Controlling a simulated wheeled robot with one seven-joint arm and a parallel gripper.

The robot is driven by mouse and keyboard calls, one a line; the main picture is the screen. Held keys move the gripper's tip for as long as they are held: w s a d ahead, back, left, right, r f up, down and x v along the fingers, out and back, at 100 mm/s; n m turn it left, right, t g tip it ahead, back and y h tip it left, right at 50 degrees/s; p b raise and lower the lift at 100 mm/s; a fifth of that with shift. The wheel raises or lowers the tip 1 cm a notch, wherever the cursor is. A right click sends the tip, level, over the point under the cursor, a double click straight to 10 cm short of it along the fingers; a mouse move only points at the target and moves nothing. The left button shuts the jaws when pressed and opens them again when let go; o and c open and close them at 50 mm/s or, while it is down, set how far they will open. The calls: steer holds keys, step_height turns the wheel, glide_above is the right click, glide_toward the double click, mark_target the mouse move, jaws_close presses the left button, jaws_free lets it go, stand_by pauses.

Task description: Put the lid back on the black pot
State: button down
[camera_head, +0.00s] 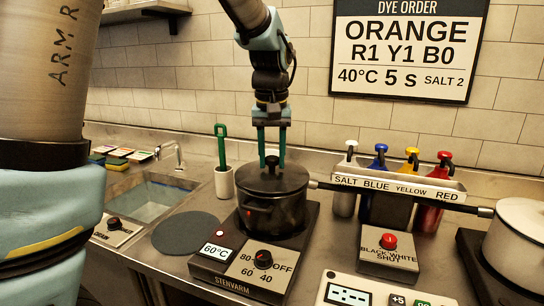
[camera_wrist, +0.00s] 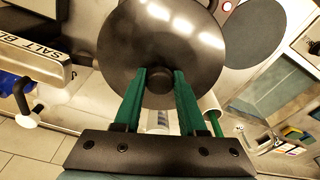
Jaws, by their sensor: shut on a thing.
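The black pot (camera_head: 272,214) stands on the hot plate with its long handle pointing right. The dark round lid (camera_head: 252,181) lies level at the pot's rim; I cannot tell whether it is fully seated or a hair above. My gripper (camera_head: 271,158) points straight down over the pot, its two green fingers shut on the lid's black knob. In the wrist view the lid (camera_wrist: 150,30) fills the top middle, with the knob between the fingertips of my gripper (camera_wrist: 160,76). The pot's inside is hidden under the lid.
The hot plate (camera_head: 228,275) reads 60°C. A dark round mat (camera_head: 186,232) lies bare to its left, beside the sink (camera_head: 150,200). A white cup (camera_head: 224,182) with a green tool stands behind. Dye bottles (camera_head: 432,190), a shutoff box (camera_head: 388,262) and a white pot (camera_head: 520,245) are right.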

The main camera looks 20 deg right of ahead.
steer(key=shift+c, duration=2)
jaws_free()
steer(key=shift+o, duration=0.4)
steer(key=o, duration=0.3)
steer(key=shift+r, duration=0.1)
steer(key=shift+r+p, duration=3)
steer(key=shift+r, duration=0.4)
